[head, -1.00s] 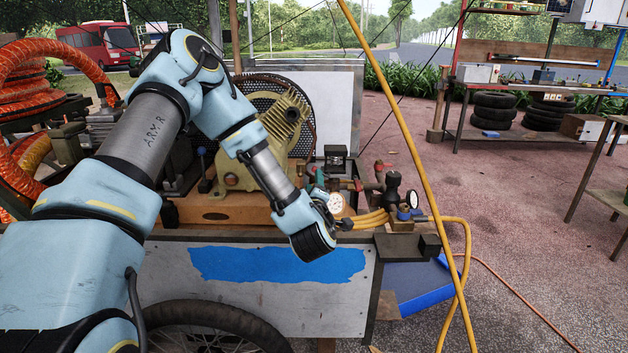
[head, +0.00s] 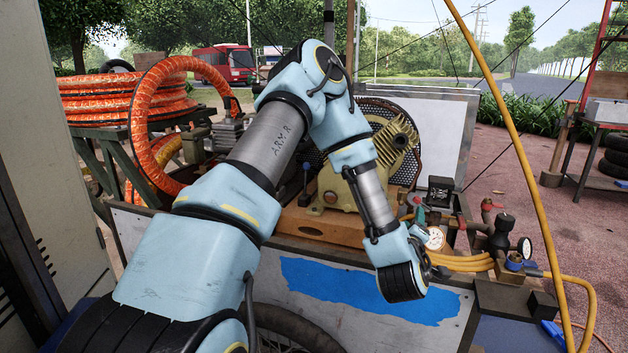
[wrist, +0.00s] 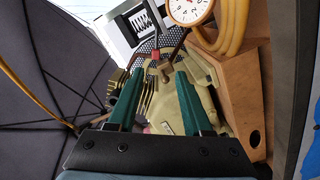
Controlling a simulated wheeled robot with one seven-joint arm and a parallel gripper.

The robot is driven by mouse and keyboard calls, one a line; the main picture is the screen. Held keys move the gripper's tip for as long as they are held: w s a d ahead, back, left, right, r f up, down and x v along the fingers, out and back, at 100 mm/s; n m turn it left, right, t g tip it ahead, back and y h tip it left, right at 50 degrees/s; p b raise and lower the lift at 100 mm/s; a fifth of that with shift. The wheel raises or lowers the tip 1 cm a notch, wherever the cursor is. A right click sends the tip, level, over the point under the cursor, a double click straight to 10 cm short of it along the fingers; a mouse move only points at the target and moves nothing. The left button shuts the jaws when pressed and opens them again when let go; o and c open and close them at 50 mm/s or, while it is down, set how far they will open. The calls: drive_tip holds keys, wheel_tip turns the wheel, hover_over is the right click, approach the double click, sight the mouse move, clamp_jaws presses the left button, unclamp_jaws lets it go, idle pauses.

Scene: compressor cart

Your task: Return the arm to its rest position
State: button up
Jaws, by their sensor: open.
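My arm, light blue and grey, reaches over the front side of the cart (head: 330,310) in the head view. Its wrist end hangs in front of the cart's blue painted patch. In the wrist view my gripper (wrist: 160,72) has two dark green fingers set apart, with nothing held between them. Beyond the fingers is the beige compressor (wrist: 200,85), which also stands on the cart in the head view (head: 345,190). A white dial gauge (wrist: 188,8) shows at the top of the wrist view. In the head view the fingers are mostly hidden behind the wrist.
Yellow hoses (head: 465,262) and valves lie at the cart's right end. A slanting yellow pole or hose (head: 525,170) rises at right. An orange hose coil (head: 120,100) sits at left, beside a pale panel (head: 60,130).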

drive_tip(key=w+a+r+m+g+y+p, duration=0.15)
drive_tip(key=a+m+g, duration=0.25)
drive_tip(key=a, duration=0.5)
drive_tip(key=a+m+g+y+p, duration=0.1)
drive_tip(key=a+m+g+y, duration=0.25)
drive_tip(key=a, duration=0.65)
drive_tip(key=s+a+r+g+y, duration=0.1)
drive_tip(key=s+a+r+g, duration=0.1)
drive_tip(key=s+a, duration=0.4)
drive_tip(key=s+a+r+g+y+p, duration=0.1)
drive_tip(key=s+a+r+g, duration=0.2)
drive_tip(key=s+a, duration=0.3)
drive_tip(key=a+g, duration=0.1)
drive_tip(key=a, duration=0.4)
drive_tip(key=shift+s+y, duration=0.3)
drive_tip(key=shift+d+g, duration=0.1)
drive_tip(key=shift+g, duration=0.15)
